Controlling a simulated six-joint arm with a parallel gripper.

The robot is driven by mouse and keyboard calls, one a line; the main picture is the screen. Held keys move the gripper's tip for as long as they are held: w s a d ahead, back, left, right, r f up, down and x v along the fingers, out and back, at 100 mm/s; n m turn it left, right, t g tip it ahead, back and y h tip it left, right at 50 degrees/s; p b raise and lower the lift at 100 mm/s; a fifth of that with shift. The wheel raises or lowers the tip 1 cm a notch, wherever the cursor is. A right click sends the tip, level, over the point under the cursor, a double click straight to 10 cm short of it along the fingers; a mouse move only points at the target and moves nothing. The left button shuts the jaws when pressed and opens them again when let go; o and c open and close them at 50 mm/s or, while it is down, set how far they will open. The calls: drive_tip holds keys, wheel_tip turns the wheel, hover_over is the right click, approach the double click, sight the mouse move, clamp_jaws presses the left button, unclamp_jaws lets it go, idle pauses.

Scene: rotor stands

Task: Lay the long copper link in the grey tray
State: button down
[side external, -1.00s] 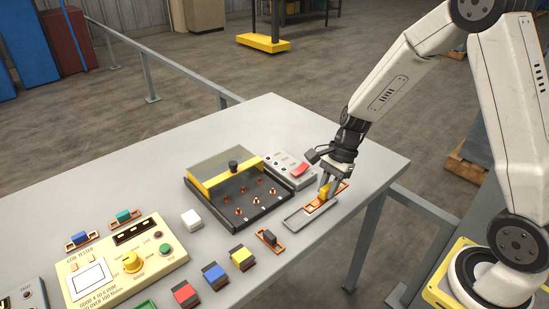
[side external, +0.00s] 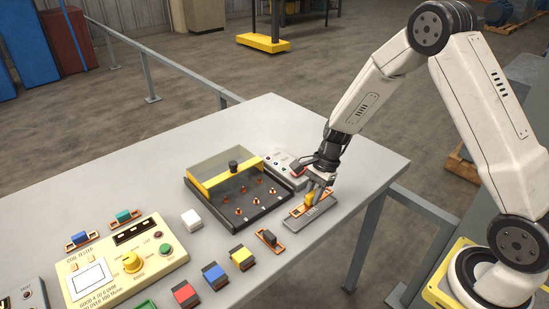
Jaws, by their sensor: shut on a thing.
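The long copper link, a flat copper strip with a yellow block on it (side external: 308,201), is at my gripper (side external: 312,193). My gripper is shut on it from above. The grey tray (side external: 322,216) is a shallow long tray near the table's right front edge. The link is over the tray and lines up with its length. I cannot tell whether the link touches the tray floor. My fingers hide part of the link.
A dark terminal box with a clear cover (side external: 225,175) stands just left of the tray. A shorter copper link with a dark block (side external: 268,238) lies in front. Coloured blocks (side external: 214,275) and a cream tester (side external: 120,262) are farther left. The table's right end is clear.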

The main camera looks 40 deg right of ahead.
sight(311, 211)
drive_tip(key=shift+f, duration=1.45)
drive_tip(key=shift+f, duration=0.15)
drive_tip(key=c, duration=0.5)
unclamp_jaws()
drive_tip(key=shift+c, duration=0.2)
drive_tip(key=v, duration=1.2)
drive_tip(key=s+a+r+n+t+h, duration=0.1)
drive_tip(key=s+a+n+h, duration=0.1)
drive_tip(key=s+n, duration=0.4)
drive_tip(key=s+a+r+n+t+h, duration=0.1)
drive_tip(key=s+a+n+h, duration=0.1)
drive_tip(key=s+a+n, duration=0.2)
drive_tip(key=shift+s+a+r+n+t, duration=0.3)
drive_tip(key=shift+s+n, duration=1.4)
drive_tip(key=shift+n, duration=2.3)
